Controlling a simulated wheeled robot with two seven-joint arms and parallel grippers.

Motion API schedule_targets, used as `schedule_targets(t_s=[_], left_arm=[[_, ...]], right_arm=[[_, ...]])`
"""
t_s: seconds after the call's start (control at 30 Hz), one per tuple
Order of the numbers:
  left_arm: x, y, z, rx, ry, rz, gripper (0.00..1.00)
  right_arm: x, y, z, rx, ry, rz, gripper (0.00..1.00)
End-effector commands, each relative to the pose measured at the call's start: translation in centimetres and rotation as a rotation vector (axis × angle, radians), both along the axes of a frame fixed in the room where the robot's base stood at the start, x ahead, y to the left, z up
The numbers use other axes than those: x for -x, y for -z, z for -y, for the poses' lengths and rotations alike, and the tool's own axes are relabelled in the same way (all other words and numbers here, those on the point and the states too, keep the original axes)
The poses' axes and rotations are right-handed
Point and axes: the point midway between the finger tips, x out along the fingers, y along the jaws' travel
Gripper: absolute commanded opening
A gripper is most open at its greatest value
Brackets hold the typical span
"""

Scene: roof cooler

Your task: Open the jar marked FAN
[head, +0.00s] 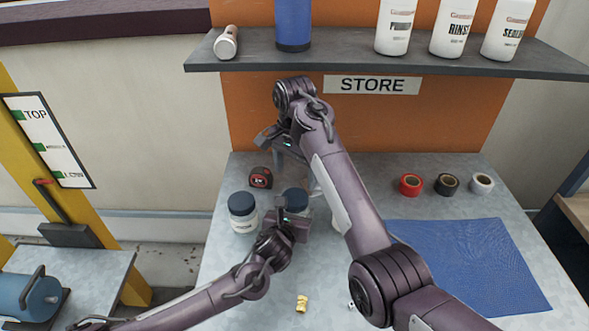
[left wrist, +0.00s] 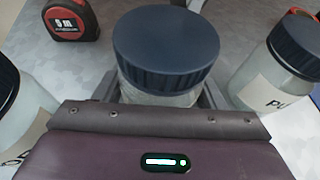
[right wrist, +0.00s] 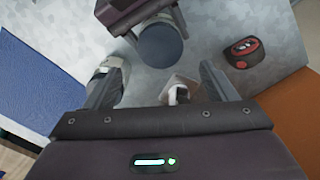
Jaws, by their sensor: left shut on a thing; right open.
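A jar with a dark blue-grey lid (left wrist: 166,48) stands upright on the grey bench, and my left gripper (head: 287,212) is shut around its body below the lid. Its label is hidden, so I cannot read its marking. A second lidded jar (head: 242,212) stands to its left. A third (left wrist: 285,62) stands to its right, with a label partly readable as "PU"; in the head view my right arm mostly hides it. My right gripper (right wrist: 162,76) is open and empty above the bench, behind the held jar. The held jar's lid (right wrist: 160,47) shows beyond its fingertips.
A red-black tape measure (head: 261,177) lies behind the jars. A blue mat (head: 470,265) and several tape rolls (head: 447,184) are on the right. A small yellow piece (head: 301,304) lies in front. A shelf (head: 370,62) with bottles overhangs the back. A small pale object (right wrist: 180,92) is near my right fingers.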

Motion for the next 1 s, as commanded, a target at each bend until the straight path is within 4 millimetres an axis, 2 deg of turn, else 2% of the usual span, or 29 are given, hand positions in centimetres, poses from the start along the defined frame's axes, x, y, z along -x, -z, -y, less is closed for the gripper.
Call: schedule_targets(t_s=[0.17,0.5,0.63,1.0], left_arm=[[0.0,0.0,0.0,0.0,0.0,0.001,0.0],[0.0,0.0,0.0,0.0,0.0,0.001,0.0],[0.0,0.0,0.0,0.0,0.0,0.001,0.0],[0.0,0.0,0.0,0.0,0.0,0.001,0.0]], right_arm=[[0.1,0.5,0.0,-0.003,0.109,0.001,0.79],[0.1,5.6,0.0,-0.003,0.107,0.001,0.79],[0.1,7.0,0.0,-0.003,0.106,0.001,0.79],[0.0,7.7,0.0,-0.003,0.105,0.003,0.79]])
